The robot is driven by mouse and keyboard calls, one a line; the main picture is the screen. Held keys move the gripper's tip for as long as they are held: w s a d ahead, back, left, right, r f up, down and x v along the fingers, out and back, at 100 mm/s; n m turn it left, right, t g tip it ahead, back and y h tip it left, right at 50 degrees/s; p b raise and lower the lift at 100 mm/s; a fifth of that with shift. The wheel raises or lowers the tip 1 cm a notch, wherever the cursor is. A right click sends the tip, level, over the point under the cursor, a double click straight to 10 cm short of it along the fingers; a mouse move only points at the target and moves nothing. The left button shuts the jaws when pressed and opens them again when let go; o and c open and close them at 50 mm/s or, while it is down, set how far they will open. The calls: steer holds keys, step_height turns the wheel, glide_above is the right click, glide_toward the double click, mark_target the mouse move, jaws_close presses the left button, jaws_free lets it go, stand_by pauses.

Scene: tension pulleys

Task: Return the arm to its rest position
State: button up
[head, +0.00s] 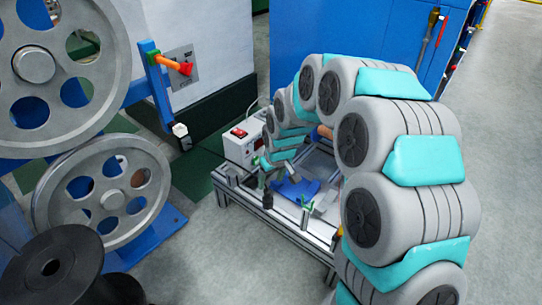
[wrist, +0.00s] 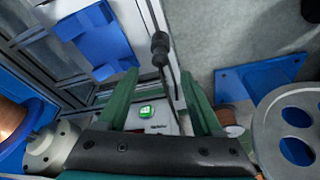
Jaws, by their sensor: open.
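My arm arches from the lower right of the head view over a low metal-framed bench (head: 285,232). Its far end hangs over the bench's left part, where my gripper is too small to make out clearly. In the wrist view my gripper (wrist: 160,92) has its two green fingers spread apart, with nothing held between them. A white surface with a green button (wrist: 146,112) shows beyond and between the fingers. A black rod with a ball-like knob (wrist: 160,45) also shows there; I cannot tell whether it touches a finger.
Two grey pulleys (head: 75,85) (head: 138,203) and a black spool (head: 58,268) stand at left. A white box with a red switch (head: 240,133) sits at the bench's back left. A blue bracket (wrist: 85,42) lies within the frame. A blue cabinet (head: 335,35) stands behind. Grey floor in front is clear.

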steer(key=s+d+r+m+g+h+p, duration=0.1)
steer(key=s+d+r+p, duration=0.1)
steer(key=s+d+r, duration=0.45)
steer(key=s+d+r+m+g+p, duration=0.1)
steer(key=s+d+r+p, duration=0.15)
steer(key=s+r, duration=0.65)
steer(key=s+d+r+m+p, duration=0.1)
steer(key=s+d+r, duration=0.1)
steer(key=s, duration=0.5)
steer(key=s+d+r+m+g+p, duration=0.1)
steer(key=s+d+r, duration=0.1)
steer(key=s, duration=0.6)
steer(key=s+d+r+m+g+p, duration=0.1)
steer(key=s+d+r, duration=0.1)
steer(key=s, duration=0.6)
steer(key=shift+s+d+m, duration=0.25)
steer(key=shift+d+m, duration=0.15)
steer(key=shift+d, duration=0.2)
steer(key=shift+r, duration=0.1)
